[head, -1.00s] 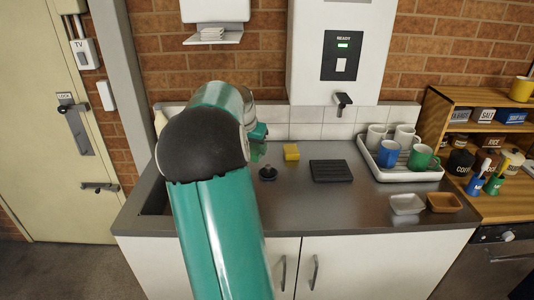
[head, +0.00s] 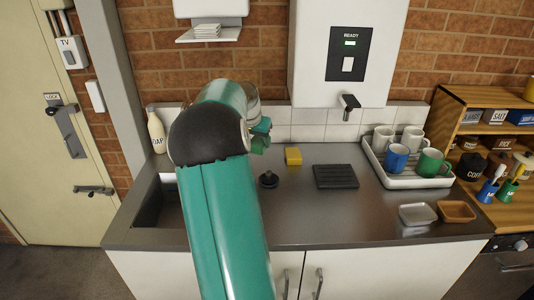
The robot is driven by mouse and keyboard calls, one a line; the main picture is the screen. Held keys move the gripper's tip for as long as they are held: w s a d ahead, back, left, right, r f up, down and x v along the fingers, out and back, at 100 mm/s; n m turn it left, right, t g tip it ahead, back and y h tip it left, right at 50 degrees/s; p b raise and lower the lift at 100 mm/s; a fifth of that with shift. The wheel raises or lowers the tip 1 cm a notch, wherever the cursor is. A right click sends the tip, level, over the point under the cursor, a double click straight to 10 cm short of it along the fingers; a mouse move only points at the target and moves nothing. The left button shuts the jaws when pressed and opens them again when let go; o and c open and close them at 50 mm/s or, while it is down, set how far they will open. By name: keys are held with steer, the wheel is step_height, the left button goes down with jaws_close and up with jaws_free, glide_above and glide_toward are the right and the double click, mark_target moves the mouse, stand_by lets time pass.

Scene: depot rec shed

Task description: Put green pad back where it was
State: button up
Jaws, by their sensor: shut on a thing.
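My gripper (head: 262,127) is small and partly hidden behind my own arm, over the back of the steel counter near the tiled splashback. It is shut on a green pad (head: 259,145), which shows just below the teal fingers. I cannot tell whether the pad touches anything behind it. A yellow sponge (head: 293,156) lies on the counter just right of the gripper.
A black plug (head: 268,180) and a dark ribbed mat (head: 335,176) lie on the counter (head: 310,215). The sink (head: 160,205) and soap bottle (head: 157,133) are left. A draining tray (head: 410,180) with mugs and two small dishes (head: 418,213) are right.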

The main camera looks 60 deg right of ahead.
mark_target(261, 139)
steer(key=d, duration=0.1)
steer(key=d+f, duration=0.2)
steer(key=shift+w+d, duration=0.25)
steer(key=shift+d, duration=0.15)
steer(key=d+f, duration=0.2)
steer(key=f, duration=0.1)
steer(key=d+f, duration=0.3)
steer(key=shift+w+d, duration=0.2)
steer(key=shift+d, duration=0.05)
steer(key=shift+d+f, duration=0.1)
steer(key=shift+f, duration=1.5)
steer(key=shift+f, duration=0.15)
steer(key=o, duration=0.9)
steer(key=shift+o, duration=0.2)
